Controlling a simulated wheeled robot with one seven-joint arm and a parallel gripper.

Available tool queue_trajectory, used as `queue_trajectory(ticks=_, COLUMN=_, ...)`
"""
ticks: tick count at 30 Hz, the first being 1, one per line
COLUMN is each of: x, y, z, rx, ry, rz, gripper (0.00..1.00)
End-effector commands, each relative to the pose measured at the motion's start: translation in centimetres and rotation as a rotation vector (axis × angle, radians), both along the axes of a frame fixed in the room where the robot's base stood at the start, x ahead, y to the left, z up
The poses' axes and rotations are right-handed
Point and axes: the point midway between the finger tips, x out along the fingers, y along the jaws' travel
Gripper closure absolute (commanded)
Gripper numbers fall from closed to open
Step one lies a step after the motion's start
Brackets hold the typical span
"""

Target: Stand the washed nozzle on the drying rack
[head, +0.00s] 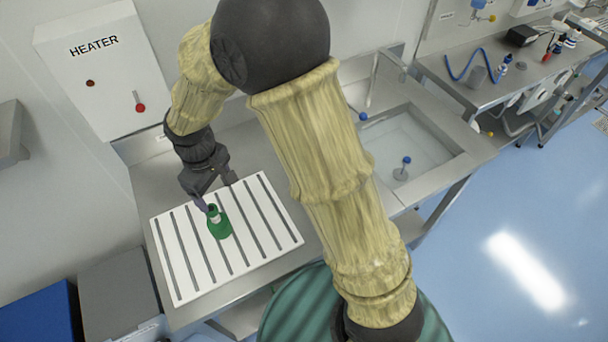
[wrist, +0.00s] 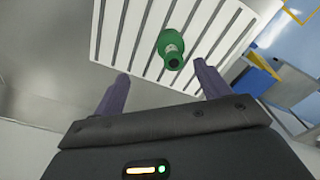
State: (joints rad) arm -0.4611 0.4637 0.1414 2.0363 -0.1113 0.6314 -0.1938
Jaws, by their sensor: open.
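The nozzle (head: 219,225) is green with a pale band near its narrow top. It stands upright on the white slatted drying rack (head: 278,222). In the wrist view the nozzle (wrist: 171,47) shows with its dark opening toward the camera, on the rack (wrist: 108,37). My gripper (head: 217,192) is just behind the nozzle in the head view. In the wrist view the fingers of my gripper (wrist: 163,88) are spread wide, with nothing between them. The nozzle is beyond the fingertips, apart from them.
A sink (head: 425,140) with water and a blue-topped item (head: 404,165) lies to the right. A heater box (head: 97,65) hangs on the wall behind the rack. Grey (head: 118,290) and blue (head: 38,315) boxes stand at the lower left. The rack around the nozzle is clear.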

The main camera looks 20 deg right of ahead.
Motion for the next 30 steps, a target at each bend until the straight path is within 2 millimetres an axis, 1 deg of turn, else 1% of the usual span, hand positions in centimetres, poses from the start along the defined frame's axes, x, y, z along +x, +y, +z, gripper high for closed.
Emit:
queue_trajectory(ticks=1, x=0.2, y=-2.1, z=0.7, rx=0.005, ry=-0.015, rz=-0.061, gripper=0.25)
queue_trajectory(ticks=2, x=0.2, y=-3.4, z=1.1, rx=0.009, ry=-0.024, rz=-0.102, gripper=0.25)
queue_trajectory(ticks=5, x=-0.3, y=-8.8, z=2.5, rx=0.028, ry=-0.063, rz=-0.275, gripper=0.25)
queue_trajectory(ticks=6, x=-0.8, y=-11.0, z=3.0, rx=0.038, ry=-0.080, rz=-0.352, gripper=0.25)
queue_trajectory(ticks=8, x=-1.8, y=-14.3, z=3.7, rx=0.051, ry=-0.108, rz=-0.470, gripper=0.25)
queue_trajectory(ticks=9, x=-2.7, y=-16.2, z=4.1, rx=0.060, ry=-0.124, rz=-0.548, gripper=0.25)
queue_trajectory(ticks=12, x=-4.9, y=-20.2, z=4.7, rx=0.080, ry=-0.165, rz=-0.717, gripper=0.25)
queue_trajectory(ticks=13, x=-5.5, y=-21.0, z=4.8, rx=0.085, ry=-0.175, rz=-0.757, gripper=0.25)
queue_trajectory(ticks=15, x=-6.6, y=-22.4, z=4.9, rx=0.094, ry=-0.191, rz=-0.826, gripper=0.25)
queue_trajectory(ticks=18, x=-7.3, y=-23.1, z=5.0, rx=0.100, ry=-0.201, rz=-0.869, gripper=0.25)
queue_trajectory(ticks=30, x=-7.3, y=-23.1, z=5.0, rx=0.100, ry=-0.201, rz=-0.868, gripper=0.25)
